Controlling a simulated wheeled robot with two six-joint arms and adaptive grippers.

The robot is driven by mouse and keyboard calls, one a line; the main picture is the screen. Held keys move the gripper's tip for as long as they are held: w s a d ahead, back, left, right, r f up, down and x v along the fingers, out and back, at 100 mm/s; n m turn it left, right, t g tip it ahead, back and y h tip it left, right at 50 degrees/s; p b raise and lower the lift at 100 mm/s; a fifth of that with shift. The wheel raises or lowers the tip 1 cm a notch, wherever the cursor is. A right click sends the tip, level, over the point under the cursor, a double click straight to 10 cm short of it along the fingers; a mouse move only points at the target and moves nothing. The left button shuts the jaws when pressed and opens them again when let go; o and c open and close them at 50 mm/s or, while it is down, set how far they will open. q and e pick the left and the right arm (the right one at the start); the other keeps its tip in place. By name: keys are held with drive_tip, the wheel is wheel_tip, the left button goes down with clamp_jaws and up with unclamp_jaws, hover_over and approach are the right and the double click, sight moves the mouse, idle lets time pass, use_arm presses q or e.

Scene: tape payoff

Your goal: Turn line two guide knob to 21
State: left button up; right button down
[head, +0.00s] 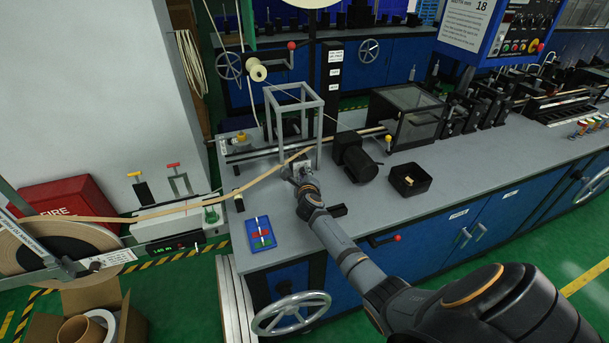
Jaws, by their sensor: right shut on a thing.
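My right arm reaches in from the lower right. Its gripper (299,167) is at the near side of the grey open frame (318,128) on the machine bench, where the tan tape passes. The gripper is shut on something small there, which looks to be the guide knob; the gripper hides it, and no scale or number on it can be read. The tan tape (240,190) runs from the large reel (50,250) at the left up to this frame. My left gripper is not in view.
A black motor (357,160) and a black open box (410,180) stand to the right of the gripper. A blue button panel (260,233) lies at the bench's left end. A handwheel (290,313) is below. A panel above shows 18 (482,6).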

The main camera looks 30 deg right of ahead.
drive_tip(key=shift+f, duration=0.1)
drive_tip(key=c, duration=1.5)
unclamp_jaws()
drive_tip(key=shift+o, duration=0.2)
drive_tip(key=shift+s+a, duration=0.1)
drive_tip(key=v, duration=1.2)
